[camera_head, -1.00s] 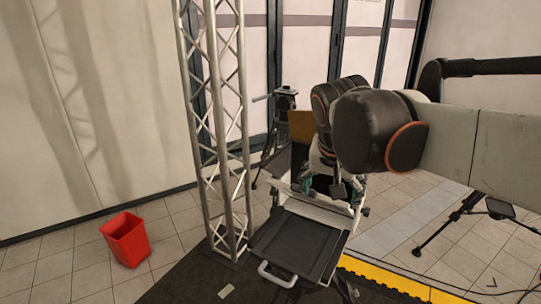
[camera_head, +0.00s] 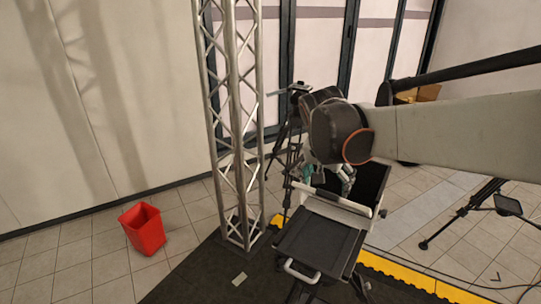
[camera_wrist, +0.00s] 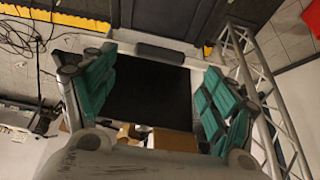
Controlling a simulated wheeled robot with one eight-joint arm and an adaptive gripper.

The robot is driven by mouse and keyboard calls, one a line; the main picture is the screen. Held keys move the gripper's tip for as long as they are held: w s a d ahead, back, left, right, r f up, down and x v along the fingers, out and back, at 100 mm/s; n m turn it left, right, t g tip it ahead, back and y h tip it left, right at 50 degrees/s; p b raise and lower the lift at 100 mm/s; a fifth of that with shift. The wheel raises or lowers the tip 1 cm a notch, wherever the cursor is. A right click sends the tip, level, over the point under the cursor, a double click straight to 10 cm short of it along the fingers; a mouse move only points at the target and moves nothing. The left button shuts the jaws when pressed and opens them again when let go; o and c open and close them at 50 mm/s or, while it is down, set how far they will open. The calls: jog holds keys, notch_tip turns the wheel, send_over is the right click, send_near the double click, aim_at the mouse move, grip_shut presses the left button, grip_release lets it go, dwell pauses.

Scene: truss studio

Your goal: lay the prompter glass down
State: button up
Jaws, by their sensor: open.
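The prompter glass appears to be the dark upright panel (camera_head: 371,184) at the back of the prompter's flat black tray (camera_head: 318,246). My gripper (camera_head: 325,176) is at the panel's left part, just behind the white bar (camera_head: 335,206), and partly hides it. In the wrist view the dark panel (camera_wrist: 148,97) shows between the two green-padded fingers of my gripper (camera_wrist: 152,100). The fingers stand wide apart, with a visible gap to the panel on the right. I cannot tell whether the left finger touches it. The tray lies flat, with a white handle at its front.
A metal truss tower (camera_head: 237,120) stands close to the left of the tray. A red bin (camera_head: 143,228) is on the floor farther left. A tripod (camera_head: 470,215) and cables are at the right. A yellow edge strip (camera_head: 400,275) runs along the dark mat.

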aim_at(327, 194)
jog(key=shift+x, duration=2.75)
jog(key=shift+c, duration=0.5)
jog(key=c, duration=1.4)
